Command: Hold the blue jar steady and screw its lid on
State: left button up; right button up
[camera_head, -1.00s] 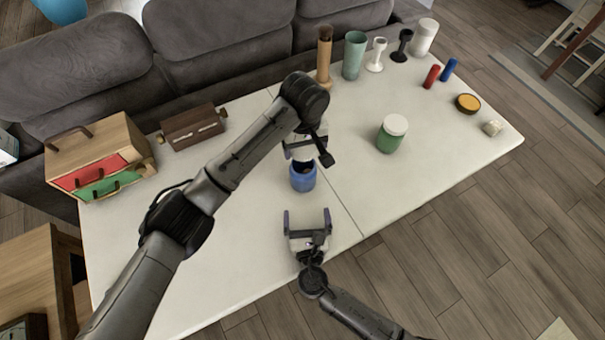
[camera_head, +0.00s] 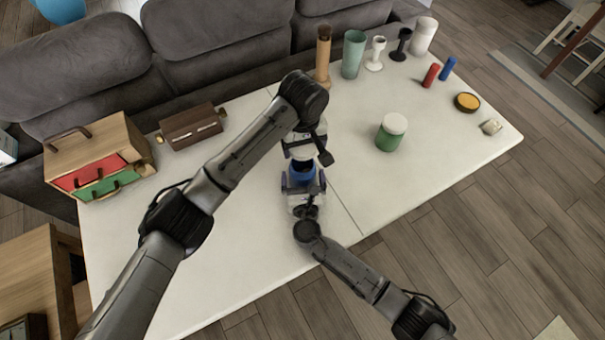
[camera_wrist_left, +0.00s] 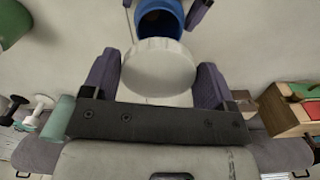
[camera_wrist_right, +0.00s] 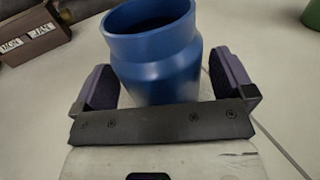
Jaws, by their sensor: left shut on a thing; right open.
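The blue jar (camera_head: 303,172) stands upright and open on the white table; its dark open mouth shows in the right wrist view (camera_wrist_right: 150,18). My left gripper (camera_wrist_left: 160,75) is shut on the round white lid (camera_wrist_left: 158,62), holding it apart from the jar, close to its mouth. In the head view the left gripper (camera_head: 303,148) is just beyond the jar and mostly hides the lid. My right gripper (camera_head: 303,184) is open, with one finger on each side of the jar's body, low on the near side. In the right wrist view a gap shows at the left finger.
A green jar with a white lid (camera_head: 391,132) stands to the right. Cups, cylinders and an orange-topped tin (camera_head: 467,102) are at the far right. A wooden drawer box (camera_head: 98,158) and a brown calendar box (camera_head: 192,127) stand at left. The table's front left is clear.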

jog(key=shift+w, duration=0.25)
jog(key=c, duration=1.2)
pick_arm(q)
jog(key=shift+s+f, duration=0.1)
jog(key=shift+f, duration=2.45)
pick_arm(e)
jog(key=shift+c, duration=0.2)
pick_arm(q)
jog(key=shift+f, duration=0.1)
jog(key=shift+f, duration=0.75)
jog(key=shift+f, duration=0.6)
